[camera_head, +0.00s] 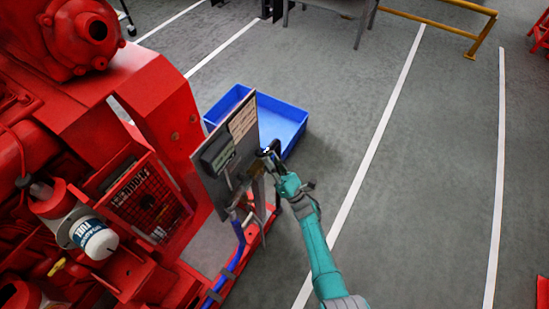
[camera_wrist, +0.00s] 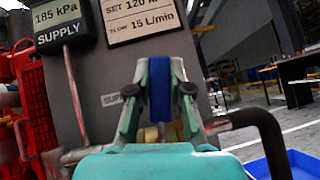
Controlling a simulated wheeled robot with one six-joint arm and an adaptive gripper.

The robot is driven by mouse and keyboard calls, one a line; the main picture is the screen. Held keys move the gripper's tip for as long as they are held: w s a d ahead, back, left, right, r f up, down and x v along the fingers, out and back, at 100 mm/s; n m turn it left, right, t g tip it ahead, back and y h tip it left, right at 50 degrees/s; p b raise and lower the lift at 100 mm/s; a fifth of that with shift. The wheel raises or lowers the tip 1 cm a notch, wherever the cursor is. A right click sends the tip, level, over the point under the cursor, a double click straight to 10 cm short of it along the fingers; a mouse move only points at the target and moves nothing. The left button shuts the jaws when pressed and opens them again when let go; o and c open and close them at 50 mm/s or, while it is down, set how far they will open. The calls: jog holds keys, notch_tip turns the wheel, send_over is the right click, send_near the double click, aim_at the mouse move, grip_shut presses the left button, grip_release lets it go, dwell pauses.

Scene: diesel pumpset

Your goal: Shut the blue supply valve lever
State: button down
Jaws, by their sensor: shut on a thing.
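My gripper (camera_wrist: 159,68) is shut on the blue supply valve lever (camera_wrist: 160,95), with one green finger on each side. In the wrist view the lever stands upright between the fingers. A brass-coloured valve part (camera_wrist: 151,134) shows below it, partly hidden by my gripper. Pipe shows to the left and right at the valve's height, and the lever appears to stand across it. In the head view my gripper (camera_head: 269,158) is at the right edge of the panel (camera_head: 207,186); the lever cannot be made out clearly there.
The supply display (camera_wrist: 58,25) reads 185 kPa. A placard (camera_wrist: 139,18) beside it shows a set value of 120 and 15 L/min. A dark curved hose (camera_wrist: 262,125) lies right of my gripper. A blue bin (camera_head: 286,122) stands on the floor behind the panel. The red pumpset (camera_head: 150,100) fills the left.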

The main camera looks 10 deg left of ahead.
jog(key=shift+s+a+n+g+y, duration=0.1)
jog(key=shift+s+n+g+y, duration=0.2)
jog(key=shift+n+g, duration=0.4)
jog(key=shift+s+a+n+g+y, duration=0.1)
jog(key=shift+n+g+y, duration=0.35)
jog(key=shift+n, duration=0.4)
jog(key=shift+s+n+g+y, duration=0.2)
jog(key=shift+n+g+y, duration=0.05)
jog(key=shift+n+g, duration=0.45)
jog(key=shift+n, duration=0.25)
jog(key=c, duration=1)
grip_release()
jog(key=shift+c, duration=0.2)
jog(key=v, duration=0.7)
jog(key=shift+d, duration=0.15)
jog(key=shift+f, duration=0.15)
